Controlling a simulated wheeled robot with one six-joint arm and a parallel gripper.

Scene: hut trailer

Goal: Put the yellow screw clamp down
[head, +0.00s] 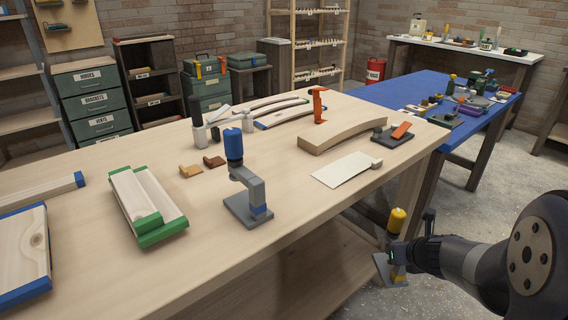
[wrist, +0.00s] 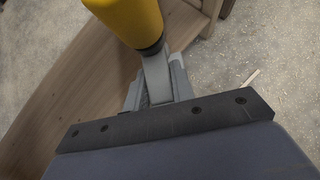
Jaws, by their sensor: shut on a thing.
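The yellow screw clamp (head: 397,222) has a yellow handle on a grey frame with a flat grey base. My gripper (head: 401,248) is shut on its grey frame, in front of the workbench's right end and below its top. In the wrist view the yellow handle (wrist: 130,20) and part of the grey frame (wrist: 158,80) show at the top; the lower part is hidden by my gripper. The clamp hangs roughly upright in the head view.
The wooden workbench (head: 290,235) holds a blue-handled clamp (head: 234,150), an orange clamp (head: 318,105), a curved wooden piece (head: 342,136), a white sheet (head: 345,170) and green-ended boards (head: 147,205). A blue table (head: 400,90) with small items stands behind.

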